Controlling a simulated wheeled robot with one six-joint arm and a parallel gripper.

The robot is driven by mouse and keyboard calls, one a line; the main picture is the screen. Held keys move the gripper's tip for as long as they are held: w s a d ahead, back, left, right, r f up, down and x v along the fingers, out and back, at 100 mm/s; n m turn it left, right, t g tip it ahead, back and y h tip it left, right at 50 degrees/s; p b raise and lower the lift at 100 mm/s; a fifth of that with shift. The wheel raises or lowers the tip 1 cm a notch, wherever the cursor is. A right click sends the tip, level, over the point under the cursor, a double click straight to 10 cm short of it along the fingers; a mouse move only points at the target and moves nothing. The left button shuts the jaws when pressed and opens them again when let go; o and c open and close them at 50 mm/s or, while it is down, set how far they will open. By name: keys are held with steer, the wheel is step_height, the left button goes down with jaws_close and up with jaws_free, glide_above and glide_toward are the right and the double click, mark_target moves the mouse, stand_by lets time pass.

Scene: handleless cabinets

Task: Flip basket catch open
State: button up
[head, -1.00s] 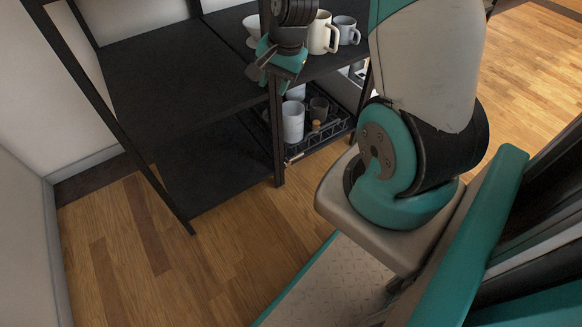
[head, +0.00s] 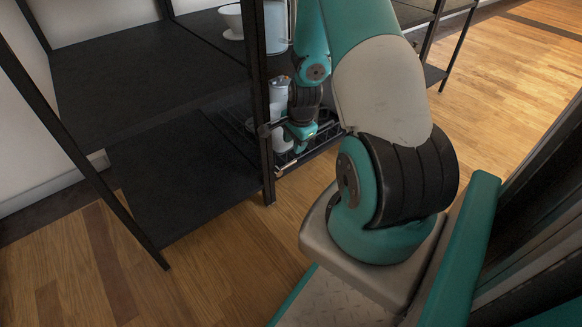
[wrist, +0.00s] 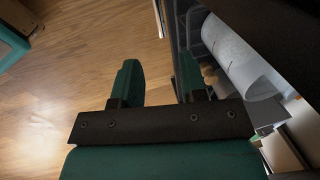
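The black wire basket (head: 236,124) sits on the lower shelf of the black rack, with a white cylindrical container (head: 279,92) in it. A small tan piece (head: 288,168) shows at the basket's front edge; I cannot tell whether it is the catch. My gripper (head: 300,140) is low at the basket's front and hides part of it. In the wrist view my gripper (wrist: 158,80) is open, its two green fingers apart with nothing held. The right finger is beside the dark basket edge, close to the white container (wrist: 237,55). Contact cannot be told.
A black rack post (head: 262,110) stands just left of my gripper. The upper shelf (head: 140,75) is above and left, with a white bowl (head: 231,20) and a light container (head: 276,25) behind. The wooden floor (head: 215,255) in front is clear.

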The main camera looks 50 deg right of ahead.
mark_target(291, 163)
steer(key=f+b, duration=0.1)
steer(key=f, duration=0.2)
steer(key=w+f+b, duration=0.1)
steer(key=f+b, duration=0.1)
steer(key=f, duration=0.1)
steer(key=f+b, duration=0.1)
steer(key=f, duration=0.2)
steer(key=shift+w+d+f, duration=0.1)
steer(key=shift+w+d, duration=0.15)
steer(key=shift+w, duration=0.1)
jaws_close()
